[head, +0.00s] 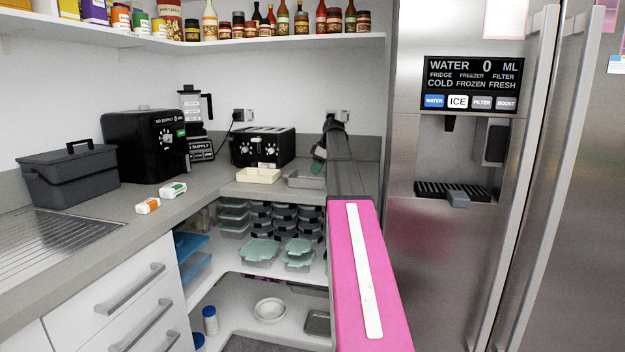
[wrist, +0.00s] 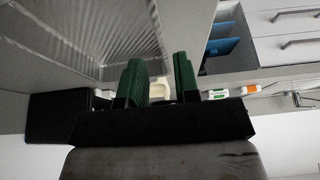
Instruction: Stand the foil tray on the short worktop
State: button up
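The foil tray (head: 306,181) is a shallow silver tray lying flat on the worktop (head: 232,188), right of a cream tray; my arm hides its right part. In the wrist view the foil tray (wrist: 75,35) fills the upper left, ribbed and empty. My gripper (head: 319,160) has green fingers and is above the worktop beside the foil tray. In the wrist view my gripper (wrist: 162,75) has a clear gap between its fingers. One finger overlaps the tray's near corner in the picture; I cannot tell whether its rim lies between them.
A cream tray (head: 258,175) and black toaster (head: 263,147) stand left of the foil tray. A black air fryer (head: 146,144) and grey bin (head: 68,175) stand further left. The steel fridge (head: 455,240) is at right. Shelves under the worktop hold several lidded tubs.

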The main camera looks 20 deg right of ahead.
jog(key=v, duration=0.5)
jog(key=shift+d+r, duration=0.1)
jog(key=shift+r, duration=0.2)
